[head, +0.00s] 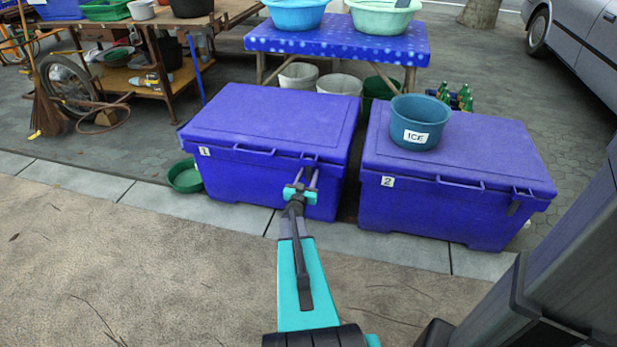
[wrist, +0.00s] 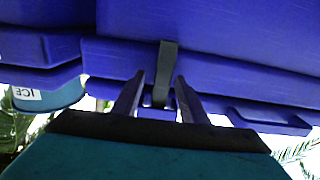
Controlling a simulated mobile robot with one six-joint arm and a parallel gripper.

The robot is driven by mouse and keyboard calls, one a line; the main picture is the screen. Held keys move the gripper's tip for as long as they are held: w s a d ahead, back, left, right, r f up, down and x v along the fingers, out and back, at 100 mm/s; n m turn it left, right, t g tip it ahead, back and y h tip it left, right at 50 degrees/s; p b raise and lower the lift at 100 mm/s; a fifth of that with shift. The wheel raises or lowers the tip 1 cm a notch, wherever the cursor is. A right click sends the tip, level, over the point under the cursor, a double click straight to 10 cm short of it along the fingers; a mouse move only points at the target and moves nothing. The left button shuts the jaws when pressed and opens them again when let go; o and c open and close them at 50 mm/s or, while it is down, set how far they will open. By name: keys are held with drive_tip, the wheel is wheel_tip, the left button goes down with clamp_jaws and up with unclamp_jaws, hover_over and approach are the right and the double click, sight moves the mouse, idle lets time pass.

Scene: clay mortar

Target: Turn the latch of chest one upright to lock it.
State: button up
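Chest one (head: 265,115) is a blue cooler with a closed lid and a "1" label (head: 204,151) on its front. My gripper (head: 308,174) is at the right part of its front, just under the lid edge. In the wrist view, which appears upside down, the latch (wrist: 165,62) is a dark narrow strip against the blue front. It runs nearly straight up and down in that picture. My gripper's fingers (wrist: 158,92) stand apart on either side of it, with visible gaps. The latch cannot be made out in the head view behind the gripper.
Chest two (head: 450,150) stands close on the right with an "ICE" bucket (head: 416,125) on its lid. A green basin (head: 185,176) sits by chest one's left end. A table with basins (head: 340,40) stands behind. The pavement in front is clear.

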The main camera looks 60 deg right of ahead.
drive_tip(key=shift+v, duration=0.85)
drive_tip(key=p+v, duration=0.1)
drive_tip(key=v, duration=1.1)
drive_tip(key=shift+s, duration=0.2)
